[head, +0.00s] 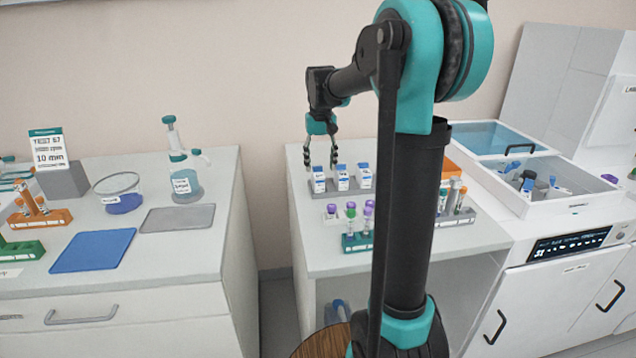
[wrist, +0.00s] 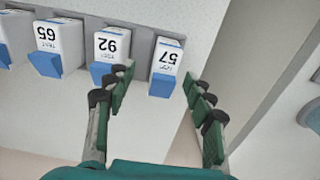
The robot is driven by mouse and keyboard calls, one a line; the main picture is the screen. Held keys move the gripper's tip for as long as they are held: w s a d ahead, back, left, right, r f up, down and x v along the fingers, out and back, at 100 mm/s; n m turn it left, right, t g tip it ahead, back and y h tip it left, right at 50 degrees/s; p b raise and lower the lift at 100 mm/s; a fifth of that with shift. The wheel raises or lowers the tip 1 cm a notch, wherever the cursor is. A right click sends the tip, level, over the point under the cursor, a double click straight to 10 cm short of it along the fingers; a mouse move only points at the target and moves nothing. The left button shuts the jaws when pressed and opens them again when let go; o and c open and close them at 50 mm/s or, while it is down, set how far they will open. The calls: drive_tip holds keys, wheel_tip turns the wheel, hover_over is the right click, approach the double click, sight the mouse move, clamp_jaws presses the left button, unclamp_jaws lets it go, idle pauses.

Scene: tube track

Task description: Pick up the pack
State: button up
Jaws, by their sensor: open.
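Several small white-and-blue packs stand in a row in a grey rack (head: 330,193) on the right-hand counter. In the wrist view they read upside down: 57 (wrist: 165,65), 92 (wrist: 110,50) and 65 (wrist: 58,45), with another cut off at the left edge. In the head view the leftmost pack (head: 318,181) is under my gripper (head: 321,164). My gripper is open and empty, pointing down. In the wrist view its fingers (wrist: 160,84) lie on either side of pack 57. I cannot tell whether they touch it.
A green tube rack (head: 357,241) with purple- and green-capped tubes stands in front of the packs. My arm hides part of the counter. At right are more tubes (head: 452,200) and an open bin (head: 535,185). A left-hand counter holds a blue mat (head: 93,250) and a bottle (head: 184,180).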

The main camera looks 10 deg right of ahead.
sight(318, 172)
drive_tip(key=shift+w+a+f, duration=0.15)
drive_tip(key=shift+a+f, duration=0.05)
drive_tip(key=shift+f, duration=1.2)
drive_tip(key=shift+w+a+f, duration=0.1)
drive_tip(key=shift+a+f, duration=0.05)
drive_tip(key=shift+f, duration=1.2)
clamp_jaws()
